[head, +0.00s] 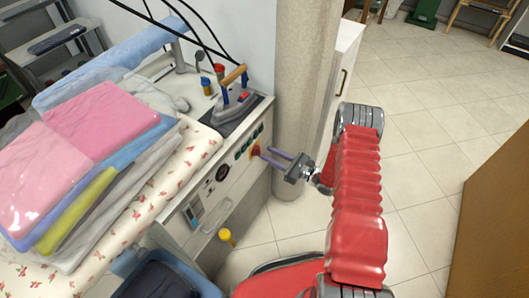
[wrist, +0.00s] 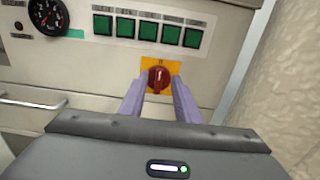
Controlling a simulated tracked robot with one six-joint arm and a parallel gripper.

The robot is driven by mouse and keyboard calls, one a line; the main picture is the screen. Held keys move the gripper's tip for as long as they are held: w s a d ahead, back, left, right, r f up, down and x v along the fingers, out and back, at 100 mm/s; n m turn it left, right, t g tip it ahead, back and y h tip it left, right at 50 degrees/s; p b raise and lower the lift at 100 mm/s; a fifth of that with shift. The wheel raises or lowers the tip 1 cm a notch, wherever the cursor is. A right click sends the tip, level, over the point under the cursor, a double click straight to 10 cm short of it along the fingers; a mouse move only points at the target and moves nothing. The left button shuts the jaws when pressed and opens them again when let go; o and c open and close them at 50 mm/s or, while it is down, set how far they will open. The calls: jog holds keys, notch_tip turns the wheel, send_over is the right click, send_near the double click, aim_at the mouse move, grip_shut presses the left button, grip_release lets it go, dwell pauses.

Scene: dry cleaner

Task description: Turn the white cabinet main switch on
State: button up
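The main switch (wrist: 159,78) is a red rotary knob on a yellow-orange plate, set on the front panel of the white cabinet (wrist: 220,14). In the head view the switch (head: 255,150) shows small near the cabinet's right end. My gripper (wrist: 159,86) has its two purple fingers apart, one on each side of the knob's lower part in the wrist view. I cannot tell whether the fingers touch the knob. In the head view my gripper (head: 268,155) points at the panel from the right. The knob's lower edge lies between the fingers.
Several green buttons (wrist: 147,31) sit above the switch, and a round gauge (wrist: 48,17) is at upper left. An iron (head: 236,100) stands on the cabinet top beside folded laundry (head: 105,115). A pillar (head: 300,90) stands close on the right. Tiled floor (head: 420,130) is open beyond.

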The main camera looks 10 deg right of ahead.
aim_at(260, 150)
jog(key=shift+x, duration=1.55)
grip_shut()
